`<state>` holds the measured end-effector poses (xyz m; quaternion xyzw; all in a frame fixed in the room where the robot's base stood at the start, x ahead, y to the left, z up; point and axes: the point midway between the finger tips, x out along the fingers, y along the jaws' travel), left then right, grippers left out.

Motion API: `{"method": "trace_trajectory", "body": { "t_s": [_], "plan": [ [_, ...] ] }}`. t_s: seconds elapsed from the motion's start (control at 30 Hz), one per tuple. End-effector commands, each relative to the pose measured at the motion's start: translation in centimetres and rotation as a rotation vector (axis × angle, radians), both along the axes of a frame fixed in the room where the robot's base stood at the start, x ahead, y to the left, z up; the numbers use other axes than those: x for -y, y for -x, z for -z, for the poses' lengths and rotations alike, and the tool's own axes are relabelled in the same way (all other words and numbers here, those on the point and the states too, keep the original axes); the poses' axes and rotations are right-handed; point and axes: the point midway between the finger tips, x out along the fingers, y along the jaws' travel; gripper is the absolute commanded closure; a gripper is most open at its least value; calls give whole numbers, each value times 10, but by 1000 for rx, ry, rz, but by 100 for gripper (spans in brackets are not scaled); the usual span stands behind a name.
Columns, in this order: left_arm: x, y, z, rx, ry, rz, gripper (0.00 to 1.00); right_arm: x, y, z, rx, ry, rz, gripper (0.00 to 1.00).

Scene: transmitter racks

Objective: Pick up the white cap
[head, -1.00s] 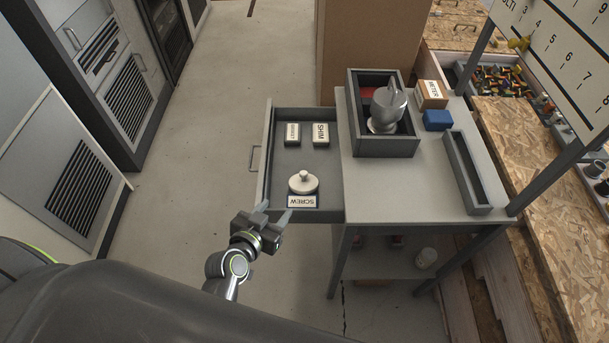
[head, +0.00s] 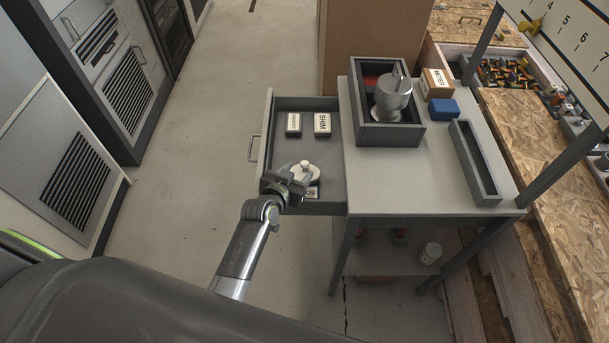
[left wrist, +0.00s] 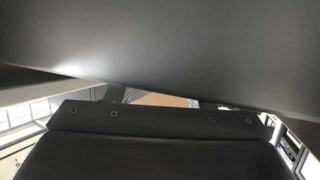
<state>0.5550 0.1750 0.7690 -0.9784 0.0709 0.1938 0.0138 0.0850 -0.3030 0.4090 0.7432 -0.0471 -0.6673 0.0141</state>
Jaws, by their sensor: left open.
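The white cap (head: 307,169), a round disc with a small knob on top, sits in the near part of the open grey drawer (head: 335,165). It rests on or just behind the SCREW box (head: 313,192), which is mostly hidden by my gripper. My left gripper (head: 299,179) is open at the cap's near left side, its fingers over the drawer and overlapping the cap in the head view. I cannot tell whether they touch it. My right gripper is not in view.
Two dark boxes, one labelled SHIM (head: 322,124), lie at the drawer's far end. On the grey table (head: 395,185) stand a dark bin (head: 390,134) with a metal vessel (head: 392,98), a blue block (head: 443,108) and a long narrow tray (head: 474,163). Open floor lies left of the drawer.

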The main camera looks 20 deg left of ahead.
Motion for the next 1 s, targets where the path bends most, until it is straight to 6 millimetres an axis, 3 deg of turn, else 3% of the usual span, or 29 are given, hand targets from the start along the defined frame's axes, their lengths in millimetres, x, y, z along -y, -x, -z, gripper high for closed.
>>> {"method": "trace_trajectory", "body": {
  "t_s": [0.03, 0.2, 0.53, 0.9, 1.0],
  "plan": [
    [-1, -8, 8, 2, -4, 2, 52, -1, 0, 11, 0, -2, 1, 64],
    [2, -24, 13, 0, -2, 1, 52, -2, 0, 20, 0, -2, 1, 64],
    [2, -27, 12, -1, -1, -1, 53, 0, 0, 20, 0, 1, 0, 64],
    [2, -27, 12, -1, -1, -1, 100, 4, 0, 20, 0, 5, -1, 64],
    [2, -27, 12, 0, 0, -1, 100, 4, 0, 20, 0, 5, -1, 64]
  ]
}}
